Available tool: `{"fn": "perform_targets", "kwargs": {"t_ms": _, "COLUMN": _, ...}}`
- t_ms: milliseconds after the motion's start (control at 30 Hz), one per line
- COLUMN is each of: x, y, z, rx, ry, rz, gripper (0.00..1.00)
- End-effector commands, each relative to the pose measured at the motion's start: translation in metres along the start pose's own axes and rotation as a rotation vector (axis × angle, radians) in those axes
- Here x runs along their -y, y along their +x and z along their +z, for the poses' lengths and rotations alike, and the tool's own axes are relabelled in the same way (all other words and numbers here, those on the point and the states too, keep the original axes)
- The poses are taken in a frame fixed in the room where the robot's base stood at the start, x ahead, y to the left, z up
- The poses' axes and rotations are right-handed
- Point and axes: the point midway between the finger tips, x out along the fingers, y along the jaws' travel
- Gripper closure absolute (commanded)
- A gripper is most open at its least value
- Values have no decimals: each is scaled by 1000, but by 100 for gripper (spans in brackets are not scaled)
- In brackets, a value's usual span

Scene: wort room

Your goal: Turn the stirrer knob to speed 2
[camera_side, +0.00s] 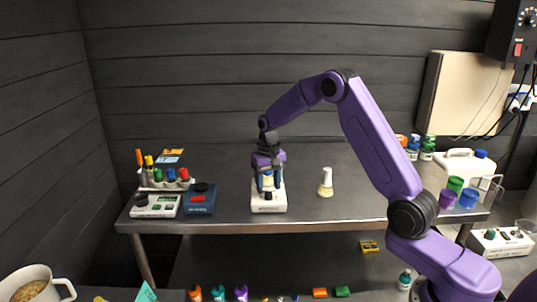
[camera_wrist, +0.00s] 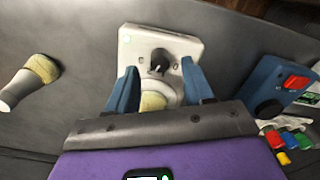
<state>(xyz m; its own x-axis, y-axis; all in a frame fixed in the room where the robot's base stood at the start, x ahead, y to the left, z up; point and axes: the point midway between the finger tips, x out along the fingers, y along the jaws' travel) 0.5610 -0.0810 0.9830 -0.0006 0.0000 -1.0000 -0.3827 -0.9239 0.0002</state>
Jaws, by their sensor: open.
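The white stirrer (camera_side: 268,207) stands near the front edge of the table, its small dark knob on the front; it also shows in the wrist view (camera_wrist: 133,42). In the wrist view the black knob (camera_wrist: 158,60) has a pale pointer mark, and it appears between my two blue fingertips. A flask with cream-coloured contents (camera_wrist: 153,101) stands on the stirrer, partly hidden by my gripper. My gripper (camera_side: 268,186) points down over the stirrer, fingers apart; in the wrist view (camera_wrist: 159,68) I see no finger touching the knob. I cannot read the speed marks.
A second flask (camera_side: 326,184) stands to the right of the stirrer. A blue device with a red panel (camera_side: 199,199) and a white device (camera_side: 155,207) stand to the left, before a rack of coloured caps (camera_side: 165,182). Cups (camera_side: 447,198) stand far right.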

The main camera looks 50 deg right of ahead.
Motion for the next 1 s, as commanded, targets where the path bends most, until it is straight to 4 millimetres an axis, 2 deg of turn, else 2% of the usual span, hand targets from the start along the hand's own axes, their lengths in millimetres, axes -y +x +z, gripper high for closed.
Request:
{"fn": "perform_targets", "kwargs": {"t_ms": 300, "x": 0, "y": -69, "z": 0, "rx": -5, "ry": 0, "rz": -1, "gripper": 48}}
{"fn": "perform_targets", "kwargs": {"t_ms": 600, "x": 0, "y": -126, "z": 0, "rx": -4, "ry": 0, "rz": -1, "gripper": 48}}
{"fn": "perform_targets", "kwargs": {"t_ms": 800, "x": 0, "y": -147, "z": 0, "rx": -2, "ry": 1, "rz": -1, "gripper": 48}}
{"fn": "perform_targets", "kwargs": {"t_ms": 1000, "x": 0, "y": -152, "z": 0, "rx": 0, "ry": 0, "rz": 0, "gripper": 48}}
